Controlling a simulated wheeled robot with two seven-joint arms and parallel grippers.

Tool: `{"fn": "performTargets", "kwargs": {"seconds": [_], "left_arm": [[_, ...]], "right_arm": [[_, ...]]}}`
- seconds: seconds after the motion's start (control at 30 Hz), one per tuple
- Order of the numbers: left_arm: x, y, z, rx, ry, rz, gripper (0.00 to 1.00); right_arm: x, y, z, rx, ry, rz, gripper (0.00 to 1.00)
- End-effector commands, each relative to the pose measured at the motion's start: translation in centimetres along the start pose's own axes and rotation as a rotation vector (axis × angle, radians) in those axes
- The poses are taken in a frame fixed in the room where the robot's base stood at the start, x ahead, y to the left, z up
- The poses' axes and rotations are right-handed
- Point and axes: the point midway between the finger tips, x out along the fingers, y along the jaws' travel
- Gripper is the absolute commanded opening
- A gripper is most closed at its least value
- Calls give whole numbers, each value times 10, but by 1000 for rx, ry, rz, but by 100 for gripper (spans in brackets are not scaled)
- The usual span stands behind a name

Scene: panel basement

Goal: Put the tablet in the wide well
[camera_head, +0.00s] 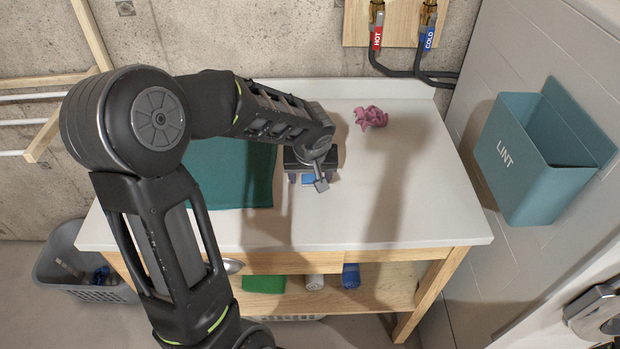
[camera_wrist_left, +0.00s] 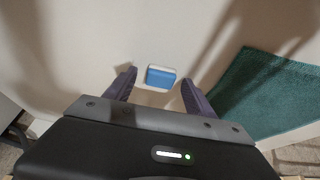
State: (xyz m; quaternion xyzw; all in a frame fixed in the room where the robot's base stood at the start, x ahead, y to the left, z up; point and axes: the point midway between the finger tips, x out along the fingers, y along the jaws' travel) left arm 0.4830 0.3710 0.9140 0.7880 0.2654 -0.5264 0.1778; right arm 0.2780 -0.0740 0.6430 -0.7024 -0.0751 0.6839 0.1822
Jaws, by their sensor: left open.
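The tablet, a small block with a blue face and a white edge, lies on the white worktop in the head view (camera_head: 308,180). It shows more fully in the left wrist view (camera_wrist_left: 161,78). My left gripper (camera_head: 311,179) is over the worktop, pointing down at the tablet. In the left wrist view its purple fingers (camera_wrist_left: 159,82) are apart, with the tablet between them in the picture and a gap on each side. I cannot tell how high the fingertips are above it. The wide well is not recognisable in either view. My right gripper is not in view.
A teal cloth (camera_head: 232,176) lies left of the gripper; a crumpled pink thing (camera_head: 371,117) lies behind right. A teal LINT bin (camera_head: 535,160) hangs on the right. The worktop (camera_head: 430,205) is clear at right. A grey basket (camera_head: 68,262) stands lower left.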

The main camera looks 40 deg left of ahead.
Motion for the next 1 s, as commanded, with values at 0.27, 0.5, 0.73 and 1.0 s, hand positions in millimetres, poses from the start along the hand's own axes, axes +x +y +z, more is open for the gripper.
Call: {"fn": "performTargets", "kwargs": {"seconds": [0.27,0.5,0.73,1.0], "left_arm": [[0,0,0,0,0,0,64],[0,0,0,0,0,-1,62],[0,0,0,0,0,-1,43],[0,0,0,1,0,-1,21]], "right_arm": [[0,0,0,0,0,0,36],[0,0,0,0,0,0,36],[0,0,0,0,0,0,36],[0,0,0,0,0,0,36]]}}
